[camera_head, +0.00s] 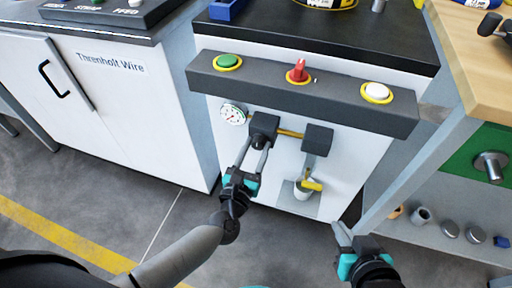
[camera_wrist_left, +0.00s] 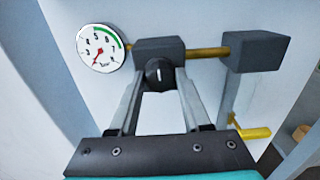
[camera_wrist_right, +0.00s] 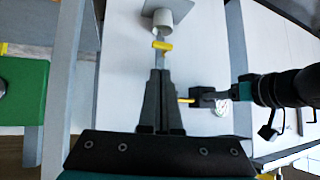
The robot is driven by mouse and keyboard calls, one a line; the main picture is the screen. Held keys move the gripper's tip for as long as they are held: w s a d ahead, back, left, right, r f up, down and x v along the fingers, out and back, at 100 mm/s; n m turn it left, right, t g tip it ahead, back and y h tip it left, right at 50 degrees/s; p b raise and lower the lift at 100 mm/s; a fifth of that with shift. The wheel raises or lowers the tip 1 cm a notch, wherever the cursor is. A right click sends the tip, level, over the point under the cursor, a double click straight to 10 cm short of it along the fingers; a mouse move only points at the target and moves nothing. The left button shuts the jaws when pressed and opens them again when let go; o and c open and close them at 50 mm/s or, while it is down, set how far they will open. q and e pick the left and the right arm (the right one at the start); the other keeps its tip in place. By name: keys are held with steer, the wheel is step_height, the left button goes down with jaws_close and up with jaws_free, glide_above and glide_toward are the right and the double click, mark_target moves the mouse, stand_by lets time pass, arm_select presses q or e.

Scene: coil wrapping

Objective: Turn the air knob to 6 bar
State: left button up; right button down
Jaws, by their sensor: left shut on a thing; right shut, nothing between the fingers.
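The air knob (camera_wrist_left: 159,75) is black with a white mark pointing about straight up. It sits under a dark regulator block (camera_wrist_left: 158,48), which also shows in the head view (camera_head: 264,124). My left gripper (camera_head: 257,146) is shut on the knob, one finger on each side. The round white pressure gauge (camera_wrist_left: 101,48) is left of the block; it also shows in the head view (camera_head: 233,115). Its red needle points to the lower left, below the 3; a green arc lies at its upper right. My right gripper (camera_wrist_right: 160,76) is shut and empty, away from the knob.
A brass pipe (camera_head: 290,133) joins the regulator to a second dark block (camera_head: 317,138). A yellow valve lever (camera_head: 312,184) and white cup (camera_head: 303,190) are below it. The panel above has green (camera_head: 228,62), red (camera_head: 297,72) and white (camera_head: 377,92) controls. A workbench (camera_head: 470,60) stands right.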

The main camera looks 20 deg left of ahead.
arm_select(q)
jaws_close()
